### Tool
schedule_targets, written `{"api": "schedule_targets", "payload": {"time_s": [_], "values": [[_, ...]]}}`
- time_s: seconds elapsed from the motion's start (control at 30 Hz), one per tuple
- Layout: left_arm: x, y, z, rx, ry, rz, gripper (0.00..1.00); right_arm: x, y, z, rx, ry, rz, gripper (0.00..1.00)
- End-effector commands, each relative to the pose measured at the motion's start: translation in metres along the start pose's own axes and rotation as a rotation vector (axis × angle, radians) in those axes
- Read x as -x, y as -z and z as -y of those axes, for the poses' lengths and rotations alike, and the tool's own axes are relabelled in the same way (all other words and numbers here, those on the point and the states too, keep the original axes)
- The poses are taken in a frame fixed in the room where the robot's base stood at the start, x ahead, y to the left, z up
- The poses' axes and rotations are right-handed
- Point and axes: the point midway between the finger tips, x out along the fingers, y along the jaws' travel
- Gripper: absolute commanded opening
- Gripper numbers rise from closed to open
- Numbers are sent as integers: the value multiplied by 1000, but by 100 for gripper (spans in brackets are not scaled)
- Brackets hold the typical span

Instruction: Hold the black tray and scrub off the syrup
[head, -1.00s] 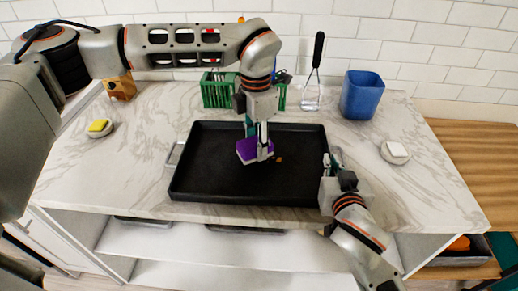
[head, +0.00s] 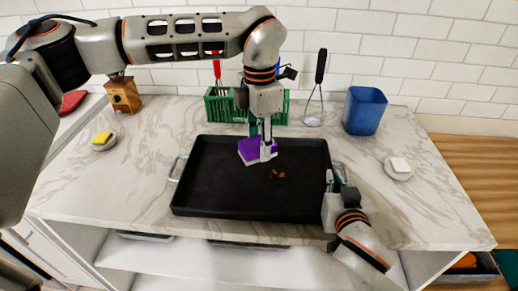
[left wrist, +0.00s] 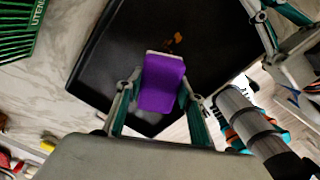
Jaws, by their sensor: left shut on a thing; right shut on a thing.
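The black tray (head: 225,193) lies on the marble counter, with metal handles at its left and right ends. A small brown syrup patch (head: 278,174) is on the tray floor, right of its middle; it also shows in the left wrist view (left wrist: 175,41). My left gripper (head: 262,150) points down over the tray, shut on a purple sponge (head: 250,146). The sponge, also in the left wrist view (left wrist: 162,84), is just behind and left of the syrup; contact with the tray is unclear. My right gripper (head: 336,180) is shut on the tray's right handle.
A yellow sponge (head: 102,137) on a dish is at left, a white soap (head: 399,164) on a dish at right.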

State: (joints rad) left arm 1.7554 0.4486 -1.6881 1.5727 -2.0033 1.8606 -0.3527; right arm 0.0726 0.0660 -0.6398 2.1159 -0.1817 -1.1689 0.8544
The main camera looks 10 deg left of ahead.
Motion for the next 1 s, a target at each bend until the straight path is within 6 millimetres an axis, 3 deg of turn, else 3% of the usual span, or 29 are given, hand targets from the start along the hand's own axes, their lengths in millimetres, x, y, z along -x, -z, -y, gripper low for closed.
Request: {"api": "schedule_targets", "payload": {"time_s": [0.17, 0.4, 0.57, 1.0], "values": [[0, -2, 1, -1, 0, 0, 20, 0, 0, 0, -1, 1, 0, 0], [0, -31, 16, -1, -1, 0, 20, 0, 0, 0, -1, 1, 0, 0], [-4, -34, 17, 1, 0, -1, 20, 0, 0, 0, 0, 0, 0, 0], [-40, -34, 18, 0, 2, -1, 20, 0, 0, 0, -1, 0, 0, 0]]}}
